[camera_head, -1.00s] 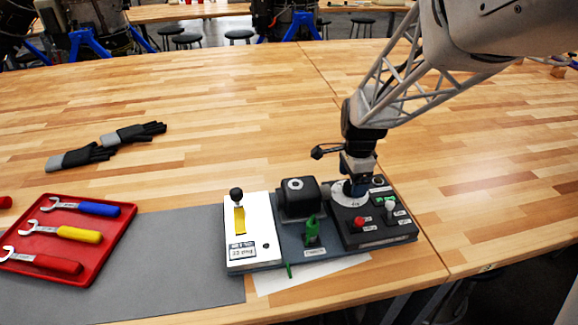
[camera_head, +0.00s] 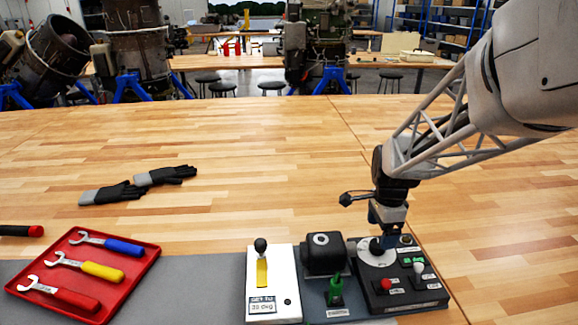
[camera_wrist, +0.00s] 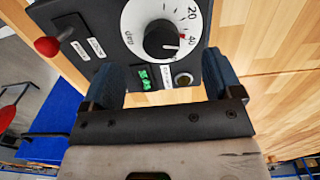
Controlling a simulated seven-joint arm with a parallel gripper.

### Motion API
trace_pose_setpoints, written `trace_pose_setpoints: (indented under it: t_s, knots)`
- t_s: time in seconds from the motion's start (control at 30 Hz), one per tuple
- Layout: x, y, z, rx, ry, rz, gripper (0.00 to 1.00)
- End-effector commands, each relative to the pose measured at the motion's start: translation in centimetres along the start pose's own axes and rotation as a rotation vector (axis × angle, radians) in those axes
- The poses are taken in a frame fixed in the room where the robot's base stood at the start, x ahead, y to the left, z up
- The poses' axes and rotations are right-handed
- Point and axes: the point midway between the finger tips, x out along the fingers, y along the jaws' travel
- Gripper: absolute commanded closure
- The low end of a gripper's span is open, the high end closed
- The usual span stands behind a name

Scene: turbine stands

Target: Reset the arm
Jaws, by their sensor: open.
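My gripper (camera_head: 390,238) is open at the control box on the right. In the wrist view its two blue-grey fingers (camera_wrist: 167,68) are spread apart, with nothing between them that I can see gripped. The black dial knob (camera_wrist: 162,40) lies just beyond the fingertips, on a white dial face (camera_wrist: 140,18) marked 20 and 40. The knob's pointer is near the 40 mark. In the head view the knob (camera_head: 376,246) shows just left of the fingers. I cannot tell the exact height gap between the fingers and the box.
The box also carries a red knob (camera_head: 386,284), a white-topped lever (camera_head: 418,268) and green displays. Left of it stand a green switch (camera_head: 335,290), a black housing (camera_head: 323,254) and a white lever panel (camera_head: 273,300). A red wrench tray (camera_head: 140,265) and gloves (camera_head: 165,176) lie farther left.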

Motion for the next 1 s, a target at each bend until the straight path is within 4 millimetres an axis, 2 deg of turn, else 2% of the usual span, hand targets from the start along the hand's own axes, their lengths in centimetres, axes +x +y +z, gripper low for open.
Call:
trace_pose_setpoints:
  t_s: [0.17,0.37,0.7,1.0]
  knots:
    - [-1.3,1.0,0.8,-0.085,0.005,-0.016,0.15]
    - [-3.8,3.8,2.8,-0.312,0.02,-0.048,0.15]
    - [-8.3,11.1,6.8,-0.85,0.078,-0.117,0.15]
    - [-10.4,17.7,9.4,-1.305,0.153,-0.161,0.15]
